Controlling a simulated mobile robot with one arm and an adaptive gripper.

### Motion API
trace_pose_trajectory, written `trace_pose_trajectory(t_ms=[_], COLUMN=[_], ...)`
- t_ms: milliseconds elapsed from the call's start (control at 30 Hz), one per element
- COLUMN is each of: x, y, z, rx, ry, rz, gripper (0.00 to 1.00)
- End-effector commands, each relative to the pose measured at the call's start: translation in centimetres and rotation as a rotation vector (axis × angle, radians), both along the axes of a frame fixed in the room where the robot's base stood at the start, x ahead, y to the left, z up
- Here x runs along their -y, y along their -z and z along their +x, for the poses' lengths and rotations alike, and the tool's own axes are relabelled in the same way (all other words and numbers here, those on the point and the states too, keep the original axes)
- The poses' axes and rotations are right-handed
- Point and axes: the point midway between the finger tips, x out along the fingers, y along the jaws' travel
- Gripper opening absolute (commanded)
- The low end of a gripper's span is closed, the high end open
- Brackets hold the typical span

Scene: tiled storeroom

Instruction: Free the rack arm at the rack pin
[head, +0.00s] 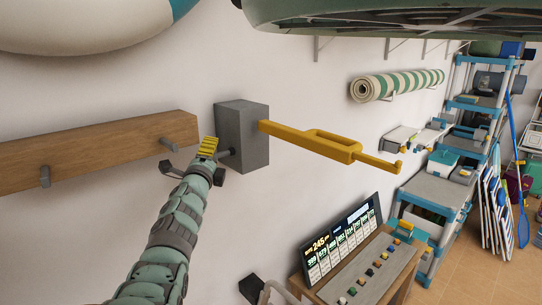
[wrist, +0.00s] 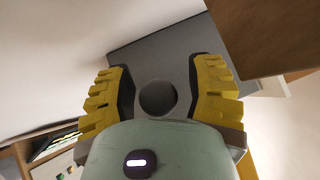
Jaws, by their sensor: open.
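The yellow rack arm (head: 312,142) sticks out to the right from a grey block (head: 242,122) on the wall, with a slot in its middle and a small knob at its far end. The dark rack pin (head: 231,152) juts from the block's left side. In the wrist view, the pin's round end (wrist: 158,98) shows between the fingers, with the grey block (wrist: 150,58) behind. My gripper (head: 214,162) is open beside the block's left side, its yellow-padded fingers (wrist: 160,78) on either side of the pin. I see no finger touching the pin.
A wooden rail (head: 90,150) with grey pegs (head: 45,176) runs along the wall left of the block. A console (head: 365,270) with a lit display (head: 342,240) stands below the rack arm. A striped roll (head: 400,84) and blue-grey shelves (head: 440,190) are at right.

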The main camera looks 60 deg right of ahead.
Motion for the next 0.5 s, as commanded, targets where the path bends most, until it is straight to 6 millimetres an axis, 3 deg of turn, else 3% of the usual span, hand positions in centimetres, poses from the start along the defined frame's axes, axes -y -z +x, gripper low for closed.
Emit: trace_pose_trajectory(t_ms=[500], x=[-0.63], y=[0.43], z=[-0.43], rx=[-0.003], ry=[-0.001], rz=[0.004], gripper=[0.61])
